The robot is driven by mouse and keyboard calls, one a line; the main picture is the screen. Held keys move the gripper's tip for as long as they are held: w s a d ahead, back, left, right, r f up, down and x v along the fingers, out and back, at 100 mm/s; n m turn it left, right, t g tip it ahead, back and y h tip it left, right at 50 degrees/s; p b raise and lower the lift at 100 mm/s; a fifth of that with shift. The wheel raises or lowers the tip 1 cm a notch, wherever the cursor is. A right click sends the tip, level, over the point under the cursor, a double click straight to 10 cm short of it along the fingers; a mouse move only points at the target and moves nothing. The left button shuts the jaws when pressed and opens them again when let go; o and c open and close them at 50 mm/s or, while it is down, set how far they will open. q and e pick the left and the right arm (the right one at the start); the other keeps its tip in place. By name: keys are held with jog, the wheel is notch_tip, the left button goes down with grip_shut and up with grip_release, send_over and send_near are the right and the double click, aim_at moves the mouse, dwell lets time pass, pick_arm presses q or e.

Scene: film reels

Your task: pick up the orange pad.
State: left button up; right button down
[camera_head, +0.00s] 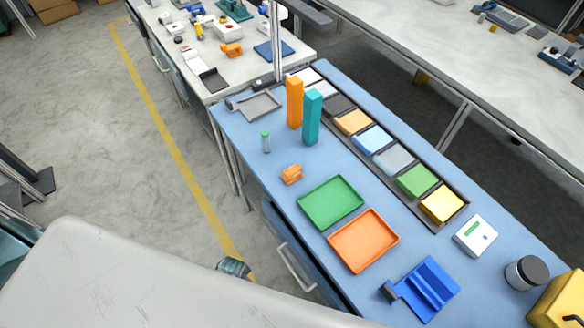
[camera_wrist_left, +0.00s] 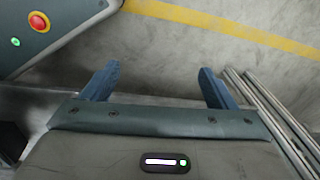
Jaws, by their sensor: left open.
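The orange pad (camera_head: 352,122) is light orange and lies in a long dark tray (camera_head: 425,215) on the blue table. It sits between a dark pad (camera_head: 338,104) and a light blue pad (camera_head: 372,138). My left gripper (camera_wrist_left: 160,85) is open and empty in the left wrist view, with bare floor and a yellow line beyond its two fingers. It is away from the pad, which does not show in that view. My right gripper is in neither view.
Tall orange (camera_head: 294,102) and teal (camera_head: 312,118) blocks stand just left of the pad. A green tray (camera_head: 330,201), an orange tray (camera_head: 363,240), a small orange block (camera_head: 291,174) and a blue holder (camera_head: 428,290) lie nearer. A grey bench (camera_head: 480,70) runs behind.

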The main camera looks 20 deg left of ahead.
pick_arm(q)
jog(key=w+d+r+m+p, duration=0.2)
jog(key=w+r+m, duration=0.2)
jog(key=w+r, duration=0.8)
notch_tip(320, 180, up, 32)
jog(key=m+g+p, duration=0.1)
jog(key=m+p, duration=0.3)
jog(key=m, duration=1.1)
send_over(292, 170)
jog(key=shift+w+d+h, duration=0.15)
jog(key=shift+d+h, duration=0.05)
jog(key=shift+h, duration=0.1)
jog(key=shift+m, duration=0.3)
notch_tip(292, 170, down, 5)
jog(key=shift+f+p, duration=0.1)
jog(key=shift+p, duration=0.55)
jog(key=shift+f+p, duration=0.25)
jog(key=shift+p, duration=0.05)
jog(key=f, duration=0.1)
jog(key=f+p, duration=0.1)
jog(key=f, duration=0.1)
jog(key=shift+s+a+f+p, duration=0.15)
jog(key=shift+s+f+p, duration=0.05)
jog(key=shift+f+p, duration=0.1)
jog(key=shift+f, duration=0.6)
jog(key=c, duration=1.1)
